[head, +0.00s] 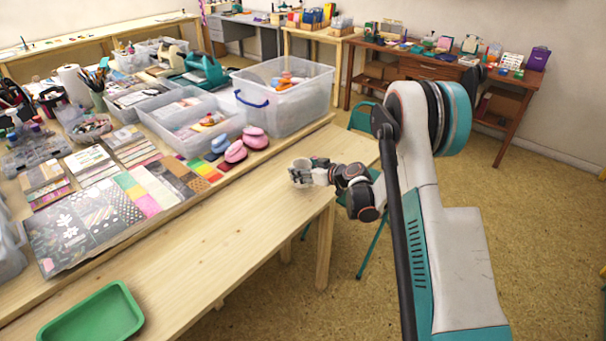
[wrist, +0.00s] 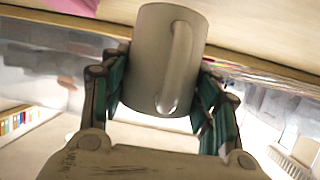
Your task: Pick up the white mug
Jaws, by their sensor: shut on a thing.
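The white mug (wrist: 150,60) is large in the wrist view, with its handle facing the camera. My gripper (wrist: 158,95) is shut on the mug, with a finger against each side of it. In the head view, the mug (head: 300,171) is small and pale, at the right part of the front wooden table, and my gripper (head: 312,174) reaches it from the right. I cannot tell from these frames whether the mug touches the table top or is just above it.
The front table (head: 240,235) is mostly bare. A green tray (head: 95,315) lies at its near left. A teal chair (head: 362,118) is beyond the table.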

